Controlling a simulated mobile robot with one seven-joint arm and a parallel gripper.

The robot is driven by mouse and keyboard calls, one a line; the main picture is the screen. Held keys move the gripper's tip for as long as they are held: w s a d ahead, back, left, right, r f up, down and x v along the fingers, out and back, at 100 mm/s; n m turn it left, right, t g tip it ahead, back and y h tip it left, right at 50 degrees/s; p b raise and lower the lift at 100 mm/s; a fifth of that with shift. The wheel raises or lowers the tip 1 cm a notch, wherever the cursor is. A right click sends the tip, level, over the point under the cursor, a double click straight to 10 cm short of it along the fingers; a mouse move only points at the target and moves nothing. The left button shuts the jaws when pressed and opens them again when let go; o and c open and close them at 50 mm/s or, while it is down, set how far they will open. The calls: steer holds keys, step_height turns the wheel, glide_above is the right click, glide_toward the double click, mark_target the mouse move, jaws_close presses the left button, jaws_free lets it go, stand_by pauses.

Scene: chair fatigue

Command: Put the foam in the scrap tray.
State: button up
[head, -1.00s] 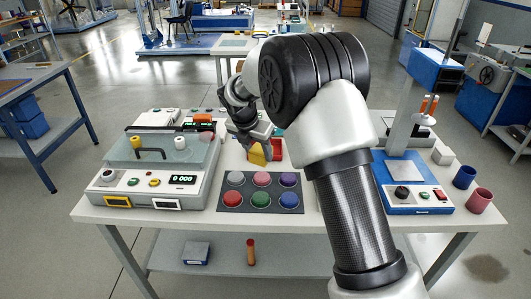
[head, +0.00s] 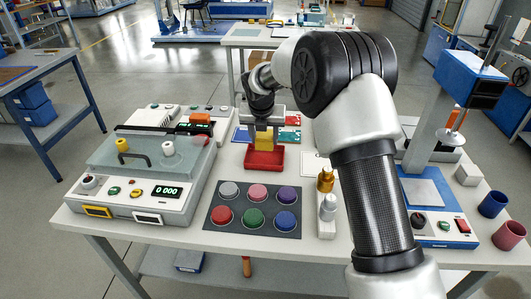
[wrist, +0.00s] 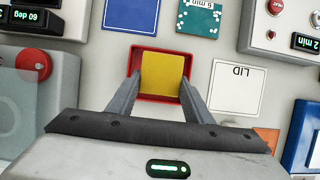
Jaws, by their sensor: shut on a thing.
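The yellow foam block (head: 264,140) is held between the fingers of my gripper (head: 263,128). It is at the red scrap tray (head: 264,161), toward its back side. In the wrist view the foam (wrist: 163,74) lies within the outline of the red tray (wrist: 136,60), with a finger of my gripper (wrist: 162,84) on each side of it. I cannot tell whether the foam's underside touches the tray floor.
A test machine (head: 150,175) with a clear cover stands left. A dark mat (head: 252,206) with several coloured discs lies in front of the tray. Brass and silver weights (head: 326,190) stand right of the mat. A white LID card (wrist: 238,87) lies right of the tray.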

mark_target(264, 149)
steer(key=shift+f, duration=3)
steer(key=shift+f+b, duration=0.1)
steer(key=shift+b, duration=0.2)
steer(key=o, duration=1)
steer(key=shift+o, duration=0.2)
